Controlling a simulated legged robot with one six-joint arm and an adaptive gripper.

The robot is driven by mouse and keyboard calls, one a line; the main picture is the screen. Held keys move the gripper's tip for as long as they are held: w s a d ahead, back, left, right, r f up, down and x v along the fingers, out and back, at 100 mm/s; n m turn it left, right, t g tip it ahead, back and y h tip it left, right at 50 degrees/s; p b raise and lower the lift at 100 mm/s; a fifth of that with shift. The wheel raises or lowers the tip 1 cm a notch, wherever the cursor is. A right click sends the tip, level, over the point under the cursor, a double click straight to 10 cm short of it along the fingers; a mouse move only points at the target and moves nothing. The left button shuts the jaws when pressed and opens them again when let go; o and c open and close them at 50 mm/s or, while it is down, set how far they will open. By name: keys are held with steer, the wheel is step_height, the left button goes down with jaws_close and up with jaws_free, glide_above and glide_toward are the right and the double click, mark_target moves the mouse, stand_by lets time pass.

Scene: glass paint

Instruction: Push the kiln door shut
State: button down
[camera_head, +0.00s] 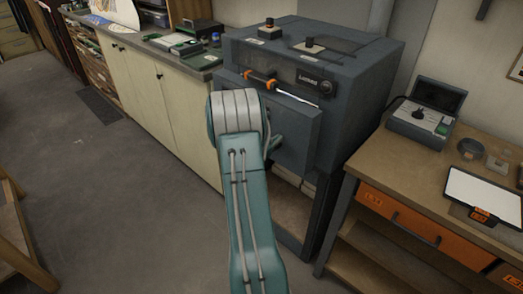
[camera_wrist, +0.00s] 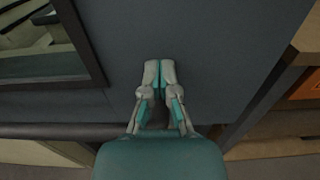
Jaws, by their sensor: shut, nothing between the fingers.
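The kiln (camera_head: 345,75) is a dark blue-grey box on a stand, at the upper middle of the head view. Its door (camera_head: 302,135) is the front panel, with a dark handle at its side. The door stands slightly out from the body, and a bright strip shows along its top edge. My teal and grey arm covers part of the door and hides my gripper in the head view. In the wrist view, my gripper (camera_wrist: 159,68) is shut and empty, in front of a flat dark grey panel. I cannot tell whether the fingertips touch it.
A wooden bench (camera_head: 400,165) with orange drawers stands close on the right, holding a control box (camera_head: 420,120) and a tablet (camera_head: 483,195). A cream cabinet (camera_head: 150,95) runs along the left. The floor (camera_head: 110,190) at the left is mostly clear.

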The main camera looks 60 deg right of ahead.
steer(key=x, duration=0.4)
steer(key=shift+d+r, duration=0.1)
steer(key=shift+d, duration=0.05)
steer(key=shift+d+r, duration=0.1)
steer(key=shift+s, duration=0.1)
